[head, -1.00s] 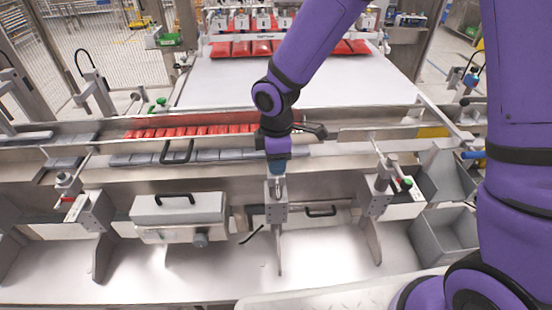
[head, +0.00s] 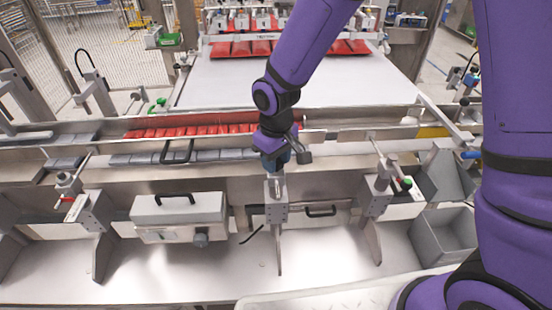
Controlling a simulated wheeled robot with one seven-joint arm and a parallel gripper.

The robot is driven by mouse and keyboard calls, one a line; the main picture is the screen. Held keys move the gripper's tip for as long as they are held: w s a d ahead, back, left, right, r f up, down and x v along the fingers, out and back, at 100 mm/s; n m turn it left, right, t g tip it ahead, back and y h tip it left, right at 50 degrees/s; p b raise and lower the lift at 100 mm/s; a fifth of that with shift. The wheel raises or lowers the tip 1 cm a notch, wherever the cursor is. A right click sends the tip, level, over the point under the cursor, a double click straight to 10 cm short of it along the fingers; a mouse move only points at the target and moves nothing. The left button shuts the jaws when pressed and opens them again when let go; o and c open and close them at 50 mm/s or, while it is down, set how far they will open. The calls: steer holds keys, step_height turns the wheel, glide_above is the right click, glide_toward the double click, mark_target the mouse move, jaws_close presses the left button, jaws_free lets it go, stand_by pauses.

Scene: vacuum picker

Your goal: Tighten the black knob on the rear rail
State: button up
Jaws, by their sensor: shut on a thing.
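My gripper (head: 275,174) points down at the top of the middle clamp bracket (head: 276,212) on the near side of the conveyor. It is shut on the black knob there. The knob itself is hidden by the jaws and wrist, so I cannot see how it sits in them. The rear rail (head: 355,150) runs from left to right behind the bracket.
Similar clamp brackets stand at left (head: 95,210) and right (head: 377,193). A grey box with a black handle (head: 178,212) is left of my gripper. Red packs (head: 190,131) line the conveyor behind. Grey bins (head: 440,236) stand at right.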

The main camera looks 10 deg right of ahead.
steer(key=m, duration=0.4)
steer(key=shift+m, duration=1.9)
steer(key=o, duration=0.9)
step_height(320, 180, up, 11)
steer(key=shift+f, duration=0.1)
